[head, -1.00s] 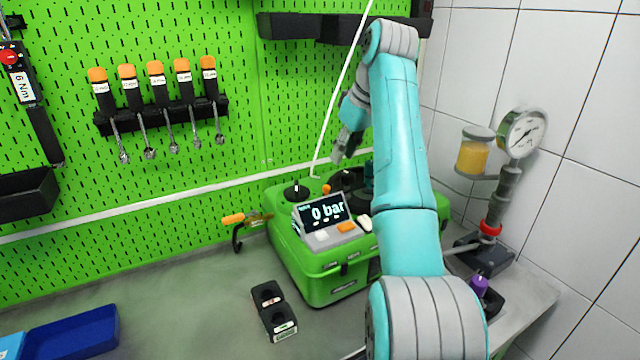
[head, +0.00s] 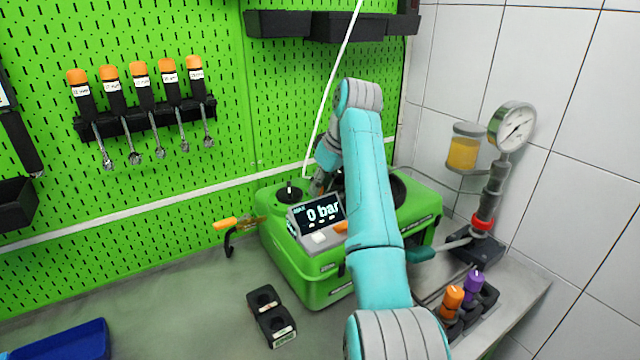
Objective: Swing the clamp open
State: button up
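An orange-handled tool with a black curved part, which looks like the clamp (head: 228,226), sits at the left side of the green pump case (head: 318,284). I cannot tell from here whether it is open or shut. My gripper (head: 318,184) is low over the back of the case, pointing down behind the display, to the right of the clamp and apart from it. The display and my arm hide part of the gripper, so its fingers do not show clearly. The display (head: 322,213) reads 0 bar.
A white hose (head: 334,95) rises close to my gripper. A black two-hole block (head: 270,315) stands in front of the case. A pressure gauge (head: 514,128) and a yellow jar (head: 464,148) are at right. Orange (head: 452,297) and purple (head: 473,284) knobs stand below them. The bench at left is mostly clear.

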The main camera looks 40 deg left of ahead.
grip_shut()
jog(key=shift+a, duration=0.1)
jog(key=a+m, duration=0.1)
jog(key=m, duration=0.1)
jog(key=m+t, duration=0.1)
jog(key=m, duration=0.1)
jog(key=shift+w+a+h, duration=0.3)
jog(key=shift+w+a, duration=0.1)
jog(key=m, duration=0.1)
jog(key=w+a+m+t, duration=0.1)
jog(key=m, duration=0.1)
jog(key=m+h, duration=0.1)
jog(key=shift+w+a+m+t, duration=0.2)
jog(key=shift+w+m+t, duration=0.1)
jog(key=shift+w+t, duration=0.1)
jog(key=shift+w+a+m+t+h, duration=0.25)
jog(key=shift+w+m, duration=0.2)
jog(key=shift+m, duration=0.45)
jog(key=shift+w+m+t+h, duration=0.15)
jog(key=shift+w+m+h, duration=0.25)
jog(key=shift+m, duration=0.5)
jog(key=shift+w, duration=0.1)
